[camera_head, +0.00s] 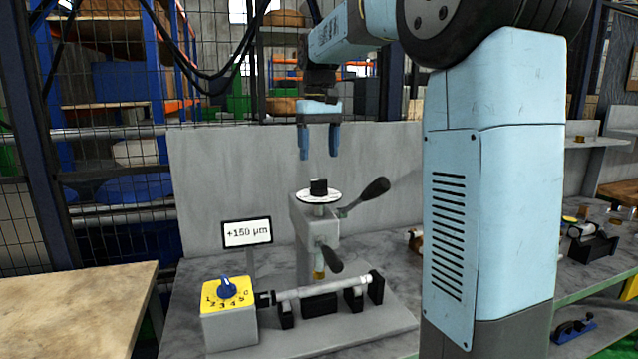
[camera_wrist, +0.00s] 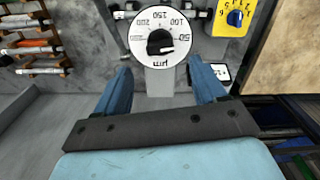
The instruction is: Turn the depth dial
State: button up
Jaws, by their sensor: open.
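The depth dial (camera_head: 319,193) is a white marked disc with a black knob on top of the grey grinder post. In the wrist view the dial (camera_wrist: 160,58) shows numbers and a µm mark around its black knob. My gripper (camera_head: 318,156) is open and empty, pointing down above the dial, with clear space between the fingertips and the knob. In the wrist view my gripper (camera_wrist: 165,82) has its two blue fingers spread, one on each side of the post below the dial in the picture. A small display (camera_head: 247,233) left of the post reads +150 µm.
A black-handled lever (camera_head: 372,192) sticks out right of the dial, and another handle (camera_head: 330,260) sits lower on the post. A yellow-topped box with a blue selector knob (camera_head: 227,287) stands front left. A cylindrical workpiece (camera_head: 315,288) lies across the supports. A grey panel (camera_head: 225,165) stands behind.

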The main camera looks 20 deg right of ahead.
aim_at(319, 182)
notch_tip(319, 182, down, 9)
jog(key=shift+r, duration=0.1)
dwell(0.3)
jog(key=shift+c, duration=0.4)
jog(key=c, duration=0.9)
